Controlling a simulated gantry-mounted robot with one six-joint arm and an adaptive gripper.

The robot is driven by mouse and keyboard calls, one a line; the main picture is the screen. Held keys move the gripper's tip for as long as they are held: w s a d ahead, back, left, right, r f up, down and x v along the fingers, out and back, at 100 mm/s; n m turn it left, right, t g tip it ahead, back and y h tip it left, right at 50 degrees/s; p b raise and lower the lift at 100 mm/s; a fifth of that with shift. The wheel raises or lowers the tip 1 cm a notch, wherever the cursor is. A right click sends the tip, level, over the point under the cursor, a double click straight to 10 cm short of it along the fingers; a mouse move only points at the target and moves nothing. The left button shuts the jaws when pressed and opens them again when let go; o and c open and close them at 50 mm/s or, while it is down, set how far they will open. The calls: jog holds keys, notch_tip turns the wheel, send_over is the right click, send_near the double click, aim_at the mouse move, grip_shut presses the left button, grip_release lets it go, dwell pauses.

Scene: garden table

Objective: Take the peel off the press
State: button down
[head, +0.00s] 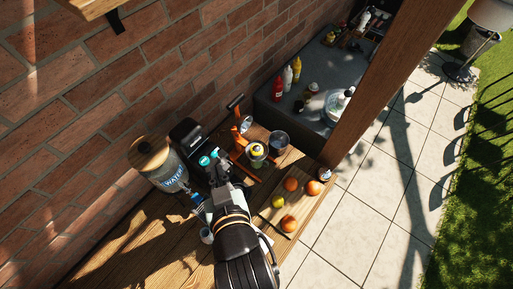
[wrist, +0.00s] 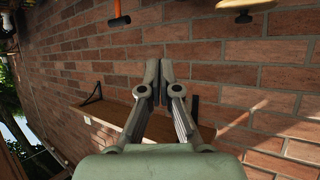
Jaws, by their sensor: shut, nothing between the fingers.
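The orange press (head: 238,139) stands on the wooden table near the brick wall. A yellow rounded piece (head: 257,149) sits at its front; it looks like the peel, but it is too small to be sure. My gripper (head: 214,165) is to the left of the press, apart from it, and small in the head view. In the wrist view my gripper (wrist: 160,85) has its two fingers together with nothing between them, pointing toward the brick wall. Neither press nor peel shows in the wrist view.
A wooden-lidded water dispenser (head: 168,172) and a black device (head: 186,132) stand left of the press. A dark cup (head: 278,141) is right of it. Oranges and a yellow-green fruit (head: 278,201) lie on a board at front right. The wrist view shows a wall shelf (wrist: 105,112).

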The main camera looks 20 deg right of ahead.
jog(key=shift+c, duration=1.4)
grip_release()
